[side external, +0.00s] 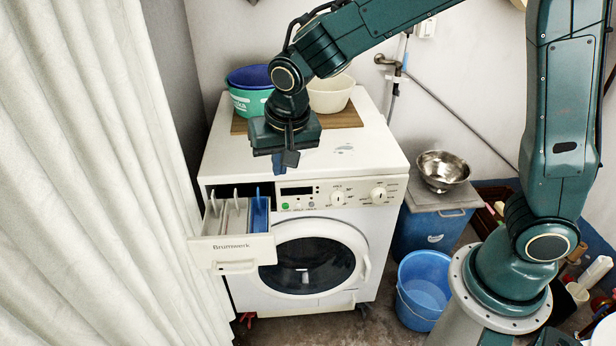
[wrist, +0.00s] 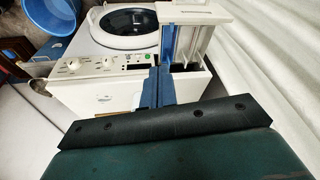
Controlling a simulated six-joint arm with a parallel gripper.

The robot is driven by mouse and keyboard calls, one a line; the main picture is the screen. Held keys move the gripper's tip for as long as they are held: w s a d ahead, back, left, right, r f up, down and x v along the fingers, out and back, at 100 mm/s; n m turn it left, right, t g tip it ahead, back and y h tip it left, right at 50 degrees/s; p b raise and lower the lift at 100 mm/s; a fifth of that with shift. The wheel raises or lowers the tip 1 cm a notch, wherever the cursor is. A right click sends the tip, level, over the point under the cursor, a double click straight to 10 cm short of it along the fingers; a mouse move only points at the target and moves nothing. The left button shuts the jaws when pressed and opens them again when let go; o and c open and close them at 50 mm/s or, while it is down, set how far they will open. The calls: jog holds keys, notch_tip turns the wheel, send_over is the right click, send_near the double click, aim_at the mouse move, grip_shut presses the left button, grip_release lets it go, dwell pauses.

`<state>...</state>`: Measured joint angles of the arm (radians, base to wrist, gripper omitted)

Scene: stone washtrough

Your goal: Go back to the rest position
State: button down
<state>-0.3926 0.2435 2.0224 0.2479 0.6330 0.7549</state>
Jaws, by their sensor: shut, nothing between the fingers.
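My gripper (side external: 284,163) hangs above the front part of the white washing machine's top (side external: 370,150), pointing down. Its blue fingers (wrist: 157,86) are shut together and hold nothing. The detergent drawer (side external: 232,247) is pulled out at the machine's upper left, below and to the left of my gripper. It has several dividers and a blue section. In the wrist view the drawer (wrist: 205,14) lies beyond the fingers, and the fingers overlap part of the machine's front edge. Whether they touch the machine is hard to tell.
Behind my gripper, a green and blue tub (side external: 250,98) and a cream bowl (side external: 331,98) stand on a wooden board (side external: 343,119). A steel bowl (side external: 443,168) sits on a lidded blue bin (side external: 425,225) at right. A blue bucket (side external: 424,285) stands on the floor. A white curtain (side external: 90,180) hangs left.

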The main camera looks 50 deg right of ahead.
jog(key=s+d+r+n+t+y, duration=0.1)
jog(key=s+d+r+n, duration=0.2)
jog(key=s+d+r, duration=0.55)
jog(key=s+d+r+n+t, duration=0.1)
jog(key=s+d+n, duration=0.1)
jog(key=s, duration=1.2)
jog(key=shift+s+d+r+n, duration=0.25)
jog(key=shift+r+n, duration=0.15)
jog(key=shift+n, duration=0.2)
